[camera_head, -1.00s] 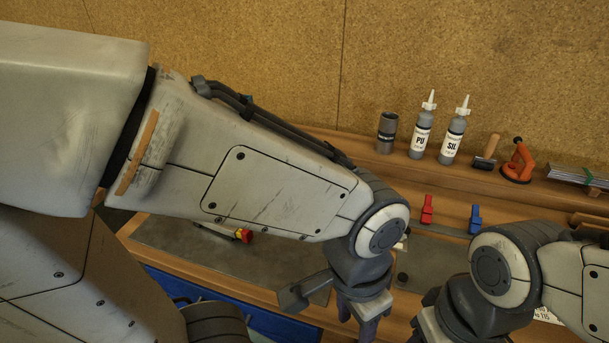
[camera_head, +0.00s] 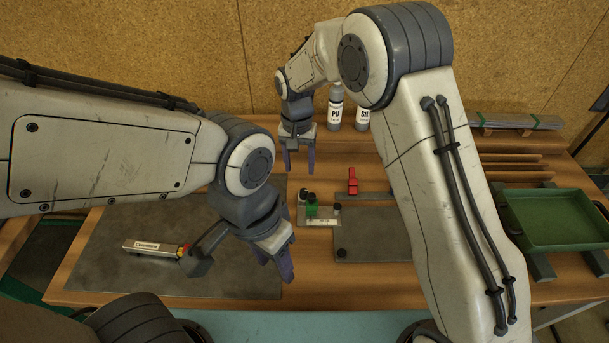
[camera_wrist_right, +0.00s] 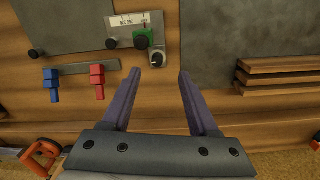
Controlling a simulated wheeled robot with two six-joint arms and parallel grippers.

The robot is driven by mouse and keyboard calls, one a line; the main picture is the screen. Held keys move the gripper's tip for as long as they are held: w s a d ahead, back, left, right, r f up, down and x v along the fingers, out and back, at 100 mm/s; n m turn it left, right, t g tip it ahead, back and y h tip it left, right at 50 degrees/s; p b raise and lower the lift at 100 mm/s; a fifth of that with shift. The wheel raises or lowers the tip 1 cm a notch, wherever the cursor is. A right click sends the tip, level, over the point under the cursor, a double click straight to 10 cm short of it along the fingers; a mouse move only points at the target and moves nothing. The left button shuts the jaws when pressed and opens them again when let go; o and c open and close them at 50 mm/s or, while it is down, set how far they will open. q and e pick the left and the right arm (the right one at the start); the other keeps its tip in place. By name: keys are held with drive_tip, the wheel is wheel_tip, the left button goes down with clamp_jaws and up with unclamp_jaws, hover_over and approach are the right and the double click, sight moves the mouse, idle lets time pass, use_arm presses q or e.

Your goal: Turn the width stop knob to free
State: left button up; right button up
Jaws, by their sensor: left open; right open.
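A small plate (camera_head: 325,222) with a scale label bears a green block (camera_head: 311,209) and dark knobs. One knob, dark on a pale round base (camera_wrist_right: 157,59), shows in the right wrist view just beyond the fingertips; it also shows in the head view (camera_head: 303,193). Another black knob (camera_wrist_right: 111,43) is on the plate's other side. I cannot read which setting the knob points to. My right gripper (camera_head: 298,170) is open and empty, fingers down, behind the plate; its fingers also show in the wrist view (camera_wrist_right: 159,75). My left gripper (camera_head: 275,268) is open and empty, left of the plate and nearer.
Dark mats lie left (camera_head: 110,245) and right (camera_head: 375,235) of the plate. A red clamp (camera_head: 352,181) stands behind it; a blue clamp (camera_wrist_right: 51,85) shows in the wrist view. Bottles (camera_head: 335,112) stand at the back. A green tray (camera_head: 555,222) is at right.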

sight(304, 190)
drive_tip(key=shift+m, duration=0.5)
drive_tip(key=f+p, duration=0.1)
drive_tip(key=f, duration=0.3)
drive_tip(key=w+f+p, duration=0.1)
drive_tip(key=f, duration=0.3)
drive_tip(key=w+d+f+p, duration=0.1)
drive_tip(key=f, duration=0.3)
drive_tip(key=shift+w+p, duration=0.1)
drive_tip(key=shift+p, duration=0.2)
clamp_jaws()
